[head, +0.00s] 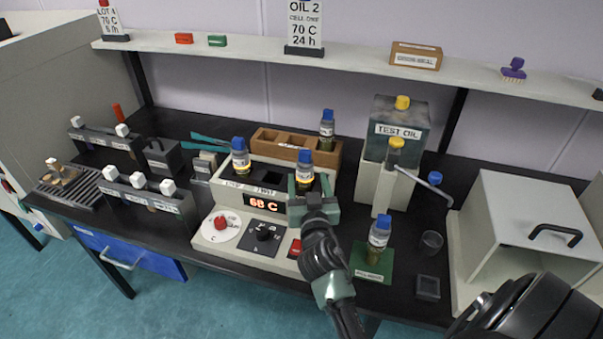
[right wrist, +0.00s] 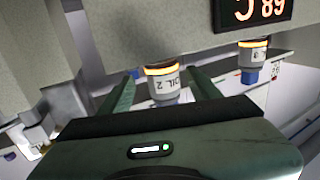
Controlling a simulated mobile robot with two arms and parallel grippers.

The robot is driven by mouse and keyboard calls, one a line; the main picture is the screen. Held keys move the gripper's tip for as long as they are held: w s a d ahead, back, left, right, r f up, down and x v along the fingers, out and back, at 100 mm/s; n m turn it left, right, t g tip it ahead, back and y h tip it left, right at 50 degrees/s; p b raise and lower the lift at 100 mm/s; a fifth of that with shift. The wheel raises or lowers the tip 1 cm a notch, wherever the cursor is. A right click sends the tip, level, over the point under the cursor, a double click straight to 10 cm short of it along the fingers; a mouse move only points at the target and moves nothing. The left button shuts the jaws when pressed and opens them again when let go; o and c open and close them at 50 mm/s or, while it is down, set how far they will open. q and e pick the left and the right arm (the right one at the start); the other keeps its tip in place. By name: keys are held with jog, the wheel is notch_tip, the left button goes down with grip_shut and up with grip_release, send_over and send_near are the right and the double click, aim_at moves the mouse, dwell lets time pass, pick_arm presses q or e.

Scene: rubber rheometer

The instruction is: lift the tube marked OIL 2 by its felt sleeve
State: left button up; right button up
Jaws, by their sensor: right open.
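The tube marked OIL 2 (right wrist: 163,85) shows between my right gripper's fingers in the right wrist view, which appears upside down. It has a pale band with the marking and an orange band beside it. In the head view this blue-capped tube (head: 304,168) stands upright in the right of the heating block (head: 262,205). My right gripper (head: 310,187) is open, with one finger on each side of the tube; the wrist view (right wrist: 162,78) shows gaps beside it. I cannot tell the felt sleeve from the label. My left gripper is out of view.
Another blue-capped tube (head: 240,157) stands in the block's left side. A wooden rack (head: 275,139) with a tube (head: 327,125) is behind. A tube (head: 379,232) stands on a green mat (head: 366,270) at right, near a TEST OIL container (head: 398,125). An OIL 2 sign (head: 304,25) is on the shelf.

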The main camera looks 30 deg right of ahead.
aim_at(306, 172)
jog(key=shift+w+d+r, duration=0.15)
jog(key=shift+w+r, duration=0.1)
jog(key=shift+w, duration=0.15)
jog(key=shift+w+d+r+p, duration=0.25)
jog(key=shift+w+r+p, duration=0.1)
jog(key=shift+w, duration=0.2)
jog(key=shift+w+d+r+p, duration=0.2)
jog(key=shift+w+r+p, duration=0.15)
jog(key=shift+w, duration=0.15)
jog(key=x, duration=0.3)
jog(key=shift+f, duration=0.3)
jog(key=shift+w+d+p, duration=0.2)
jog(key=shift+w+p, duration=0.1)
jog(key=shift+w, duration=0.1)
grip_shut()
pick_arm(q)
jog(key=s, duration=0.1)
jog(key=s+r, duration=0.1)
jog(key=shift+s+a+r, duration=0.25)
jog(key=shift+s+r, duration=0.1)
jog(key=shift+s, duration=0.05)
